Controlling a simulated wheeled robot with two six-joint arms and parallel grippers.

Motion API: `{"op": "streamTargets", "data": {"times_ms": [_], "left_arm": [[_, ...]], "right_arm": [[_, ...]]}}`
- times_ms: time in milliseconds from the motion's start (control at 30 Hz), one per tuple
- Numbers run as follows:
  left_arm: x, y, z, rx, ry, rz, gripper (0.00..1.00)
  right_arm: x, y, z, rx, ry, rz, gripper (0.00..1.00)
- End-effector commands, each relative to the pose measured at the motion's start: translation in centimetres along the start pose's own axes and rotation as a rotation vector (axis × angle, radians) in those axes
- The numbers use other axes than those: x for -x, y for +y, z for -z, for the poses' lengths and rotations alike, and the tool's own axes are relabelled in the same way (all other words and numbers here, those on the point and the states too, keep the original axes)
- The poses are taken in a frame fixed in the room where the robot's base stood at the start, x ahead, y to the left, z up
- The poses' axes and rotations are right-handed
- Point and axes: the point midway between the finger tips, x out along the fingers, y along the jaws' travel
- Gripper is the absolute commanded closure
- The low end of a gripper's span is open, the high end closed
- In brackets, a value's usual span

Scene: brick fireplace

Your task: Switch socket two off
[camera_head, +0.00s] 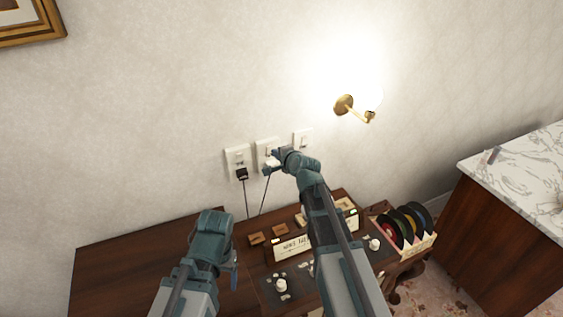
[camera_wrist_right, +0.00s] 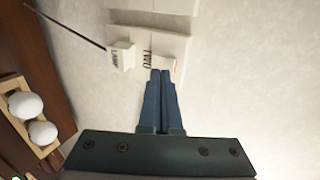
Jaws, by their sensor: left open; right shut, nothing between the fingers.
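Three white wall plates sit in a row on the wall in the head view. The middle plate, socket two (camera_head: 262,147), is partly hidden by my right gripper (camera_head: 273,156). In the right wrist view, socket two (camera_wrist_right: 168,22) carries the label TWO, and a white plug (camera_wrist_right: 120,57) marked LAMP is in it. My right gripper (camera_wrist_right: 161,73) is shut and empty, its tips at the plate's switch (camera_wrist_right: 174,66), where a reddish mark shows. I cannot tell whether they touch. My left gripper (camera_head: 234,273) is open and empty above the desk, far from the sockets.
The left plate (camera_head: 237,153) has a black plug (camera_head: 242,174); the right plate (camera_head: 302,138) is beside socket two. A wall lamp (camera_head: 345,104) glows at upper right. The desk (camera_head: 130,265) below holds control panels and a rack of discs (camera_head: 408,225).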

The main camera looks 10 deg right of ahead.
Motion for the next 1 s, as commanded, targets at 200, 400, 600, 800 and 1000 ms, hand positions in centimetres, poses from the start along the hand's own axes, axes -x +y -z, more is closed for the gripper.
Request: {"op": "streamTargets", "data": {"times_ms": [200,400,600,800,1000], "left_arm": [[0.3,0.0,0.0,0.000,0.000,0.000,0.25],[0.3,0.0,0.0,0.000,0.000,0.000,0.25],[0.3,0.0,0.0,0.000,0.000,0.000,0.25],[0.6,-0.1,0.0,0.000,0.000,0.000,0.25],[0.8,-0.1,-0.1,0.000,0.000,0.000,0.25]], "right_arm": [[-1.4,-0.9,0.0,0.001,-0.001,0.000,1.00],[-1.5,-1.0,-0.1,0.000,-0.001,0.000,1.00],[-1.6,-1.1,0.0,0.000,-0.001,0.000,1.00],[-2.1,-1.6,-0.1,0.000,-0.001,-0.004,1.00],[-2.0,-1.7,0.0,0.000,-0.001,-0.004,1.00]]}}
